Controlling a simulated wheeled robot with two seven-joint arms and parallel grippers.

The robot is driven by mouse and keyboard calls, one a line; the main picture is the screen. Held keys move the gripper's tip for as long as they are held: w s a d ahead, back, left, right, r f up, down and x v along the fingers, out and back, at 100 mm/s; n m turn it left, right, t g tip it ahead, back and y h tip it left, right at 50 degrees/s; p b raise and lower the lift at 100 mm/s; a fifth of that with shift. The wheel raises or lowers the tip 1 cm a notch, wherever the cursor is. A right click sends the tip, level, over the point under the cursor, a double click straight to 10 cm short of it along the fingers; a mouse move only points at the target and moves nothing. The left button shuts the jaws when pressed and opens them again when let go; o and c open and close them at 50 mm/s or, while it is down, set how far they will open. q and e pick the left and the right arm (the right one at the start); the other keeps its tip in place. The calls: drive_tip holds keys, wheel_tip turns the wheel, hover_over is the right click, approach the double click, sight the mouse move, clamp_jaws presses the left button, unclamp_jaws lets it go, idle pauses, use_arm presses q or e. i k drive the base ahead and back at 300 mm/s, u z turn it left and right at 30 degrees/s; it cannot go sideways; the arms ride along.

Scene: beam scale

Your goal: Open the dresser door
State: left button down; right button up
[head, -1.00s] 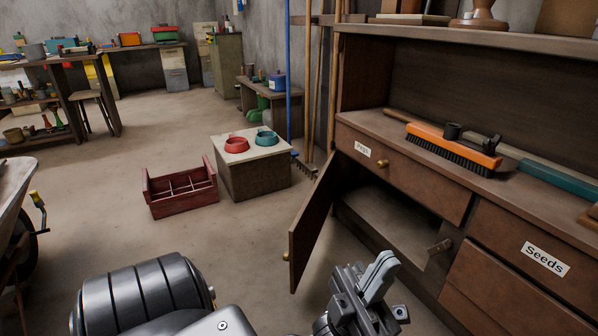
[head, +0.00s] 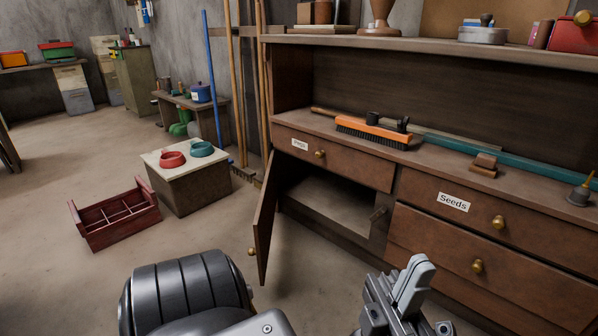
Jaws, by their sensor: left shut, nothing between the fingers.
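The brown wooden dresser (head: 470,240) fills the right of the head view. Its lower left door (head: 265,222) stands swung open, seen nearly edge-on, with a round brass knob (head: 252,251) near its lower free edge. The compartment behind it (head: 328,204) is exposed and looks empty where I can see in. My left gripper (head: 411,285) is in front of the dresser, to the right of the open door and apart from it. Its fingers are together with nothing between them. My right gripper is outside the view.
Drawers with brass knobs, one labelled Seeds (head: 454,202), are at the right. An orange brush (head: 375,132) lies on the dresser top. A box with two bowls (head: 190,185) and a red divided crate (head: 115,215) stand on the floor at left. Floor lies clear before them.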

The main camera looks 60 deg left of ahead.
sight(263, 223)
drive_tip(key=u, duration=0.05)
drive_tip(key=i, duration=0.4)
drive_tip(key=u, duration=1.3)
drive_tip(key=i, duration=1)
drive_tip(key=u, duration=1.2)
